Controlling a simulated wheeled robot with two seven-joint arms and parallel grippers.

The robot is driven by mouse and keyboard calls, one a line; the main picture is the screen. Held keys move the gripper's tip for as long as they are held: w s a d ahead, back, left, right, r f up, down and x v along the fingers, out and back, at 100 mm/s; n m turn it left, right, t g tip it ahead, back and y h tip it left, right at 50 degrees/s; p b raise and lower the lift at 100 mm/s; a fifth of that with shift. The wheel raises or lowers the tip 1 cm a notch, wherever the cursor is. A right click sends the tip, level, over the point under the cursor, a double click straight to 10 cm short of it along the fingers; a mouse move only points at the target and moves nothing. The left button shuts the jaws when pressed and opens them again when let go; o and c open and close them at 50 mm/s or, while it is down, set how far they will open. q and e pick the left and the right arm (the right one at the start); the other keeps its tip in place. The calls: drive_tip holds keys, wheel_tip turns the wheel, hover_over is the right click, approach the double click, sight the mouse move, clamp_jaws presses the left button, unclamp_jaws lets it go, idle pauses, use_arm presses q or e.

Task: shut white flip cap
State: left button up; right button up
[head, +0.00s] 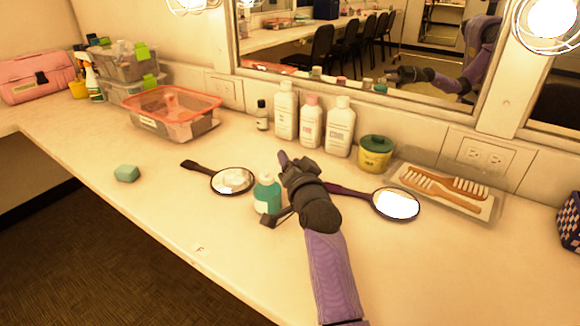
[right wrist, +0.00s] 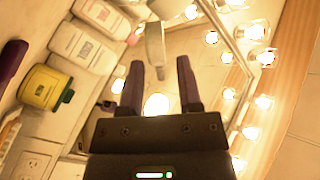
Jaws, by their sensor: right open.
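My right gripper (head: 290,163) is over the middle of the counter, its fingers toward the mirror. In the right wrist view its dark fingers (right wrist: 160,76) are apart. A pale, narrow object (right wrist: 155,46) shows beyond the fingertips; I cannot tell whether it is a reflection. White bottles stand behind by the mirror: a left one (head: 285,112), a pink-capped one (head: 311,122) and a right one (head: 340,128). I cannot make out which cap is the flip cap. My left gripper is not in view.
Hand mirrors lie left (head: 232,181) and right (head: 397,204) of my arm. A green-lidded yellow jar (head: 375,156), a tray with brushes (head: 488,208) and a red-rimmed bin (head: 160,122) stand along the back. A green block (head: 127,174) lies left. The front counter is mostly clear.

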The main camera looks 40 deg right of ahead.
drive_tip(key=shift+w+d, duration=0.15)
drive_tip(key=shift+w, duration=0.35)
clamp_jaws()
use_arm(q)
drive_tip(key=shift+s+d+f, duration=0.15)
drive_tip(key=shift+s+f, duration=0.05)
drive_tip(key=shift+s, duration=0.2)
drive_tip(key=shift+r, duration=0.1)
use_arm(e)
drive_tip(key=shift+r, duration=0.1)
